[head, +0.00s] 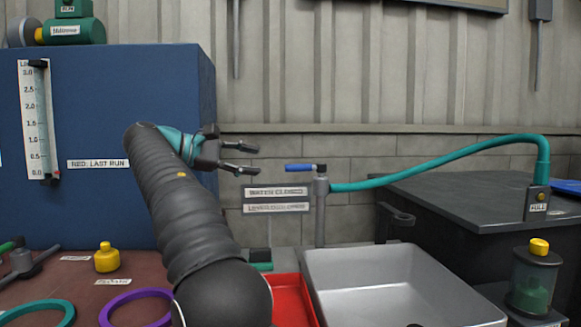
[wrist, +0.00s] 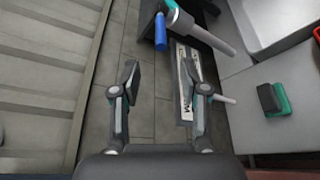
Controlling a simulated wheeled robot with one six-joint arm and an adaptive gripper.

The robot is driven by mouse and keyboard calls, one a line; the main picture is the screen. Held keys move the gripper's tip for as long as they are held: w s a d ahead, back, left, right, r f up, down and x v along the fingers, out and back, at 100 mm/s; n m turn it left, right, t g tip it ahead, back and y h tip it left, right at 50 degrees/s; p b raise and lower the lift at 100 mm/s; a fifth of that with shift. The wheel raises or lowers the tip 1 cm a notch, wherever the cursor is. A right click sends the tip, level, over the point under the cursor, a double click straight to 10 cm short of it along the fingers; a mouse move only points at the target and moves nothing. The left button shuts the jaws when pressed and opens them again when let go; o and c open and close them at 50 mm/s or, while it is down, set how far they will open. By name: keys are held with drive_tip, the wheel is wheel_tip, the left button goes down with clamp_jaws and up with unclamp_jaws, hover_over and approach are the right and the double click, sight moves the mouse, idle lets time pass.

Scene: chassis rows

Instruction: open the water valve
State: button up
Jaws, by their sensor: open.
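The water valve has a blue lever (head: 300,168) on top of a grey upright pipe (head: 320,210). The lever lies level and points left, towards my gripper. A sign (head: 276,191) beside the pipe reads "WATER CLOSED"; a second sign below it is hard to read. My gripper (head: 248,158) is open and empty, left of the lever and apart from it. In the wrist view the blue lever (wrist: 161,32) shows beyond my open fingers (wrist: 160,80), roughly in line with the gap between them. The signs are partly hidden behind the right finger there.
A teal hose (head: 440,165) runs right from the valve to a dark bench (head: 460,190). A grey basin (head: 390,285) and a red tray (head: 293,300) stand below. A blue cabinet (head: 110,120) is at left. The space between gripper and lever looks clear.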

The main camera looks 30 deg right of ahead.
sight(291, 166)
drive_tip(key=b+x, duration=0.2)
drive_tip(key=x, duration=1.1)
drive_tip(key=shift+s, duration=0.1)
drive_tip(key=shift+c, duration=0.2)
clamp_jaws()
